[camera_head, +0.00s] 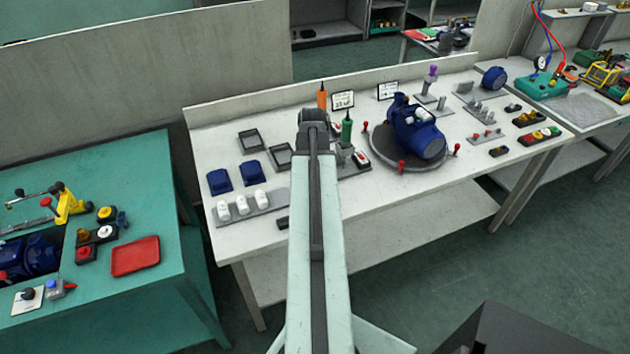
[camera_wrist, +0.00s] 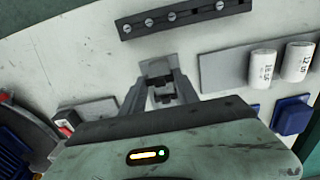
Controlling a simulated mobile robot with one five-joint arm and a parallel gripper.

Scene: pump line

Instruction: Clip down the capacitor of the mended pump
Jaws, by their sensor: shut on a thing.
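The blue pump (camera_head: 418,138) sits on a dark round turntable (camera_head: 384,157) on the white bench. A white cylinder, seemingly its capacitor (camera_head: 424,114), lies on top of it; I cannot tell whether a clip crosses it. In the wrist view, part of a blue body, seemingly the pump (camera_wrist: 12,155), shows at the lower left. My gripper (camera_wrist: 160,85) is over the bench, left of the pump in the head view, where my arm hides its fingers.
White capacitors (camera_head: 242,205) stand on a grey rack (camera_head: 275,198), also in the wrist view (camera_wrist: 224,70). Blue covers (camera_head: 219,181) lie behind them. A dark strip with several screws (camera_wrist: 186,17) lies near the bench edge. Red-topped posts (camera_head: 401,167) surround the turntable.

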